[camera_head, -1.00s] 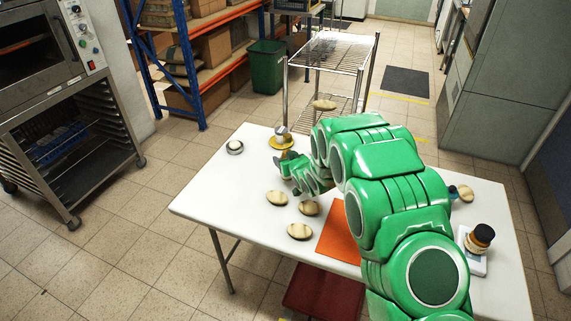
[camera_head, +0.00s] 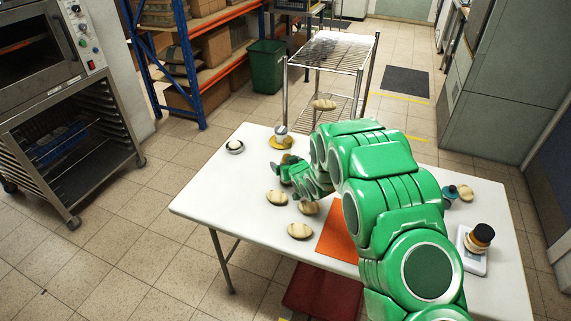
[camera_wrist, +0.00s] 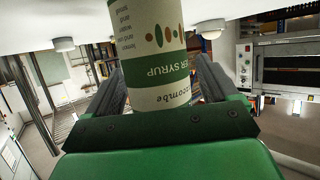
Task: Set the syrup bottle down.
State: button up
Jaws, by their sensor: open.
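The syrup bottle (camera_wrist: 158,60), pale with a green band lettered "SYRUP", fills the middle of the wrist view. That view is upside down: the white table (camera_wrist: 25,40) is along the top and the lettering is inverted, so the bottle looks upright. My gripper (camera_wrist: 160,85) has one dark finger on each side of it, spread open. Whether a finger still touches it, I cannot tell. The bottle's base is out of the wrist view. In the head view my gripper (camera_head: 286,168) is low over the table's left half, and the bottle cannot be made out there.
A yellow disc with a silvery piece (camera_head: 281,138) and a small round dish (camera_head: 235,147) stand beyond the gripper. Pale oval pieces (camera_head: 300,231) lie in front, near an orange mat (camera_head: 337,240). A dark-capped jar (camera_head: 480,237) is at right. The table's left front is bare.

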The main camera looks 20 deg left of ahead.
jog(key=shift+s+d+r, duration=0.25)
jog(key=shift+r, duration=0.1)
jog(key=v, duration=1.1)
jog(key=shift+d, duration=0.1)
